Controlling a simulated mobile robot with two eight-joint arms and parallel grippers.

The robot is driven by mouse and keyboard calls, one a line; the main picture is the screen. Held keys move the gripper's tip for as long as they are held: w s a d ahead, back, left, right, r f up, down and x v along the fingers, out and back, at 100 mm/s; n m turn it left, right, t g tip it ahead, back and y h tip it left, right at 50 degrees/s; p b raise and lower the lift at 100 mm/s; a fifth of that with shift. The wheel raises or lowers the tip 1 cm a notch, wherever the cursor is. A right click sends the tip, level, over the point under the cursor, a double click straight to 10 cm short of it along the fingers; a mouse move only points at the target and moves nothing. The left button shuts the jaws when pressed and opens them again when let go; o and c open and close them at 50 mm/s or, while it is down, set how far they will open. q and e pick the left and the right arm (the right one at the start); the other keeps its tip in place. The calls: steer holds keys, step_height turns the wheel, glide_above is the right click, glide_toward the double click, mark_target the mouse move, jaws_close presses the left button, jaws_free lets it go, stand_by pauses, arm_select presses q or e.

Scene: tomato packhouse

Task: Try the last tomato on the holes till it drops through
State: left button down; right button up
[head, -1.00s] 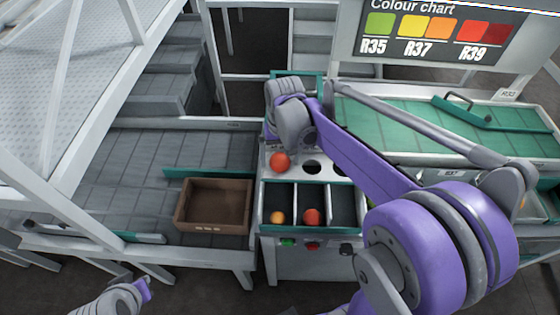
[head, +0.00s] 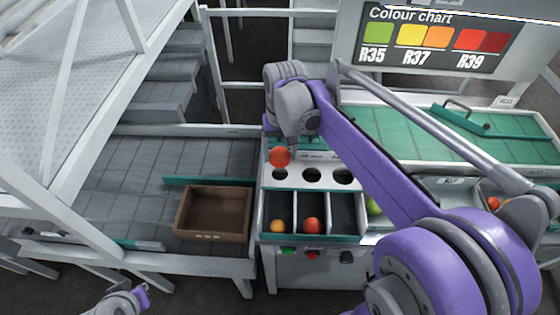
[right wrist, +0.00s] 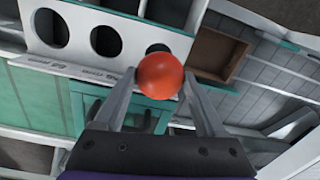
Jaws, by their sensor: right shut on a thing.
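A red tomato (head: 280,156) is held by my right gripper (head: 279,148), just above the left hole (head: 279,174) of a white sizing plate (head: 295,185). The middle hole (head: 311,174) and right hole (head: 343,176) are clear. In the right wrist view the tomato (right wrist: 160,76) sits between both fingers, clear of the plate (right wrist: 75,62). Below are three compartments: a small orange tomato (head: 277,226) lies in the left one and a red tomato (head: 311,225) in the middle one. The right one (head: 343,212) looks empty. My left gripper (head: 143,294) is low at the left, its fingers unclear.
A brown crate (head: 183,214) stands on the grey belt at left. A green tomato (head: 373,207) and red tomatoes (head: 494,203) show to the right, partly behind my right arm. A green conveyor (head: 400,125) and a colour chart (head: 440,38) are behind.

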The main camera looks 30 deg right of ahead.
mark_target(285, 151)
step_height(285, 151, up, 3)
steer(key=shift+d+f, duration=0.1)
steer(key=shift+s+d+r+m, duration=0.25)
steer(key=shift+d+m, duration=0.15)
steer(key=shift+d, duration=0.15)
steer(key=s+d+f+m+g+b, duration=0.1)
steer(key=s+d+f+m+b, duration=0.1)
steer(key=s+d+m, duration=0.4)
arm_select(q)
step_height(285, 151, down, 7)
steer(key=s+b, duration=0.2)
steer(key=b, duration=0.1)
steer(key=shift+s+g, duration=0.25)
steer(key=shift+g, duration=0.05)
arm_select(e)
step_height(285, 151, down, 6)
steer(key=w, duration=0.2)
steer(key=shift+d+n+y, duration=0.3)
steer(key=shift+n, duration=0.1)
steer(key=shift+r, duration=0.15)
steer(key=o, duration=0.9)
steer(key=shift+c, duration=0.2)
